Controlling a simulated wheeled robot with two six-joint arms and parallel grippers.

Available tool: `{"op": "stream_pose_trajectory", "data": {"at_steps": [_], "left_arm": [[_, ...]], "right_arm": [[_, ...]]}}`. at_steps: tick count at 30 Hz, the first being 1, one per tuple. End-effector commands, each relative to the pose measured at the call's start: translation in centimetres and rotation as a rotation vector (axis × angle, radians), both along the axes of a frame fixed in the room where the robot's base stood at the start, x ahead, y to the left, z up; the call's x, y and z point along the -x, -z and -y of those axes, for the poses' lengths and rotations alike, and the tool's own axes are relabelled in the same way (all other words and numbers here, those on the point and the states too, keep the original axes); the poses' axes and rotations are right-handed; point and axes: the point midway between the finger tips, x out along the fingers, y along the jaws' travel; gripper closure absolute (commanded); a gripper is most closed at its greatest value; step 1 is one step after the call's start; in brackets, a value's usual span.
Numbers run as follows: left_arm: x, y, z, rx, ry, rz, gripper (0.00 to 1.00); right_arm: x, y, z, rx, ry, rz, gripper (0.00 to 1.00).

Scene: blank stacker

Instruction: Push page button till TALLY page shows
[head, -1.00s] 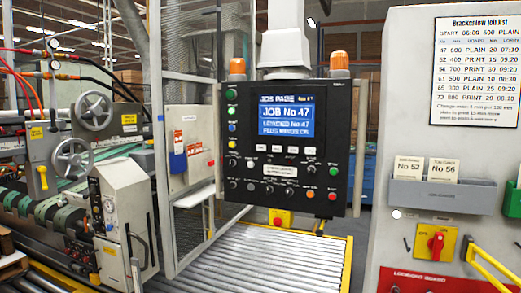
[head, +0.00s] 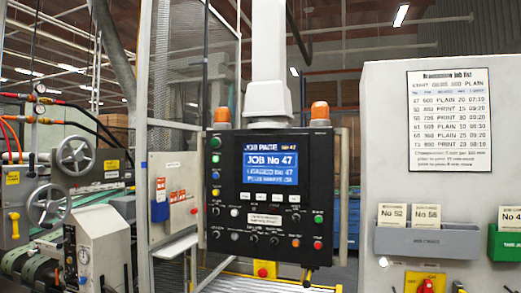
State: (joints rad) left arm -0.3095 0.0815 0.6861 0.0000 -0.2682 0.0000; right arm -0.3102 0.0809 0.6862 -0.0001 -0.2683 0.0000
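The black control panel (head: 225,262) hangs from a light grey column in the middle of the head view. Its blue screen (head: 271,163) shows the JOB PAGE with "JOB No 47" and smaller lines below. A row of small pale buttons (head: 261,197) sits right under the screen. More knobs and coloured buttons are in rows below and down the left side. Which one is the page button cannot be read. Neither of my grippers is in view.
A grey cabinet (head: 385,100) on the right carries a job list sheet (head: 449,121) and a grey card holder (head: 428,241) with cards. A machine with handwheels (head: 76,155) stands on the left. A mesh guard (head: 205,60) rises behind the panel.

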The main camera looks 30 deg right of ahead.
Motion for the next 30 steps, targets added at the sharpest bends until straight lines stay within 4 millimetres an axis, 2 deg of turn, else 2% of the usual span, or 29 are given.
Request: {"op": "stream_pose_trajectory", "data": {"at_steps": [1, 6, 7, 30], "left_arm": [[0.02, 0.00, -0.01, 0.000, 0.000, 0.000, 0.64], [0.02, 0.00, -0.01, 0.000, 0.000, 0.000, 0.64], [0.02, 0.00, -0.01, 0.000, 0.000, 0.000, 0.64], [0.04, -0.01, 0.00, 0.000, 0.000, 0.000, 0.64]], "right_arm": [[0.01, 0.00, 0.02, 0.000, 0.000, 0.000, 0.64], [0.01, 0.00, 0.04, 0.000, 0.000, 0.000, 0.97], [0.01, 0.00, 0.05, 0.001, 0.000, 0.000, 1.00], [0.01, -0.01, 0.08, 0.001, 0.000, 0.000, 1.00]]}}
